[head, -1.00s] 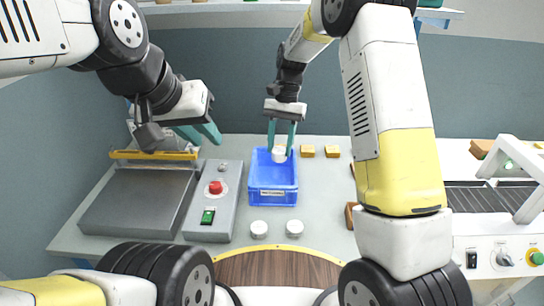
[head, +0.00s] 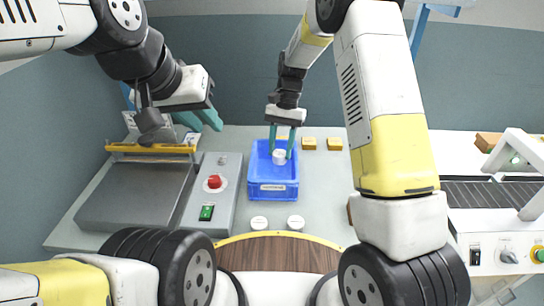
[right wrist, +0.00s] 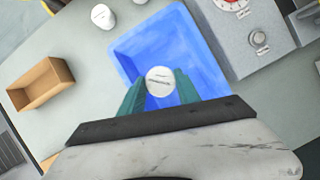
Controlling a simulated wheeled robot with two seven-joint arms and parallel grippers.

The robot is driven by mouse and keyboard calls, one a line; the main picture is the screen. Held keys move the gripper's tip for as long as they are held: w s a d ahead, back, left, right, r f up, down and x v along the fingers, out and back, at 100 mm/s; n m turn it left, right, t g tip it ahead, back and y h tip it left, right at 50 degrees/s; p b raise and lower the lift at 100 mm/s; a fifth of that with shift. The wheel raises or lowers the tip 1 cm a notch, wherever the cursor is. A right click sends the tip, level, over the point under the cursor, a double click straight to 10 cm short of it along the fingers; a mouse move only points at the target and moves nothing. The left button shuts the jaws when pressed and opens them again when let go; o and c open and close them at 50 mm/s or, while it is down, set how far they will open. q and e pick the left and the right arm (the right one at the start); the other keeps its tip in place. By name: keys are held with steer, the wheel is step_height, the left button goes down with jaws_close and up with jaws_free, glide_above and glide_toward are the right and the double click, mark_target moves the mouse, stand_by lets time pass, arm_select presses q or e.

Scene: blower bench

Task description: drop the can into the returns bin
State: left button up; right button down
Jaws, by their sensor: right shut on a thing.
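The can (head: 279,157) is a small white cylinder with a pale top. My right gripper (head: 281,148) is shut on it, with one teal finger on each side, over the blue returns bin (head: 272,189). In the right wrist view the can (right wrist: 160,81) sits between the fingertips (right wrist: 160,92), with the blue bin (right wrist: 135,45) behind it. I cannot tell whether the can touches the bin floor. My left gripper (head: 207,118) is at the back left, away from the bin, its fingers seen partly overlapping.
Two white cans (head: 259,223) (head: 296,222) stand in front of the bin. A grey control box (head: 213,195) with a red knob is to its left. An open brown box (right wrist: 40,83) shows in the right wrist view.

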steer(key=c, duration=0.8)
jaws_free()
steer(key=a+v, duration=0.1)
steer(key=v, duration=0.6)
steer(key=shift+d+r, duration=0.3)
steer(key=shift+d, duration=0.25)
steer(key=shift+w, duration=0.15)
